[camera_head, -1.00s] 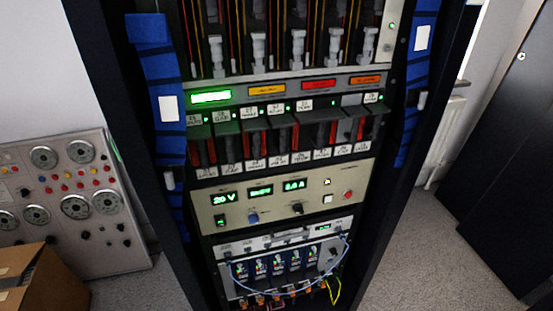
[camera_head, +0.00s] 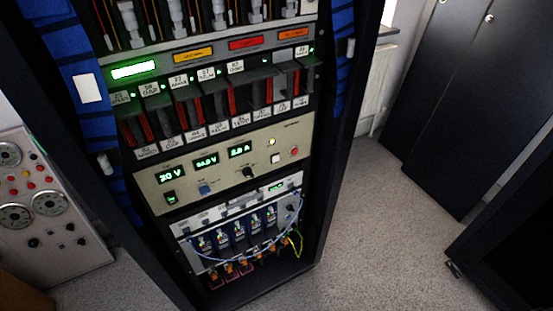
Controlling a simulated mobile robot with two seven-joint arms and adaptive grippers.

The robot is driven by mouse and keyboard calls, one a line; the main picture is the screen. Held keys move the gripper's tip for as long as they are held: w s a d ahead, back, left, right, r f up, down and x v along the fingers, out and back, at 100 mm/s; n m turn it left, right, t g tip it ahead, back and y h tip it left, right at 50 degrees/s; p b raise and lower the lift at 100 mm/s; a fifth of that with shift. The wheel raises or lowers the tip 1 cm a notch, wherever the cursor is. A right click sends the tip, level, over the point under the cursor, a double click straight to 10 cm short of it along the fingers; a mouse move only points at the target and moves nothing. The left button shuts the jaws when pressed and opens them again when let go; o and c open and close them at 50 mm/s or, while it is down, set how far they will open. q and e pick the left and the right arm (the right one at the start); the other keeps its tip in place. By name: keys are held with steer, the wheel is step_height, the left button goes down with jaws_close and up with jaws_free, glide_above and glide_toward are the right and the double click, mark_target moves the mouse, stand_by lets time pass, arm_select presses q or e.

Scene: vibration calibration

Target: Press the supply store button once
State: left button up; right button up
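A tall dark equipment rack stands left of centre in the head view. A beige power supply panel (camera_head: 222,168) sits in its lower half, with green displays reading about 20 V and 2.0 A, the middle one hard to read. On this panel I see a square white button (camera_head: 275,158), a red round button (camera_head: 294,152), a black knob (camera_head: 247,172), a blue knob (camera_head: 205,189) and a green-lit switch (camera_head: 170,197). The labels are too small to read, so I cannot tell which is the store button. Neither gripper is in view.
Above the panel are black modules with red handles (camera_head: 183,107) and a strip of coloured indicators (camera_head: 193,54). Below is a unit with blue modules and looped cables (camera_head: 240,232). A gauge panel (camera_head: 40,200) leans at left. Dark cabinets (camera_head: 460,110) stand right; grey floor (camera_head: 370,240) is open.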

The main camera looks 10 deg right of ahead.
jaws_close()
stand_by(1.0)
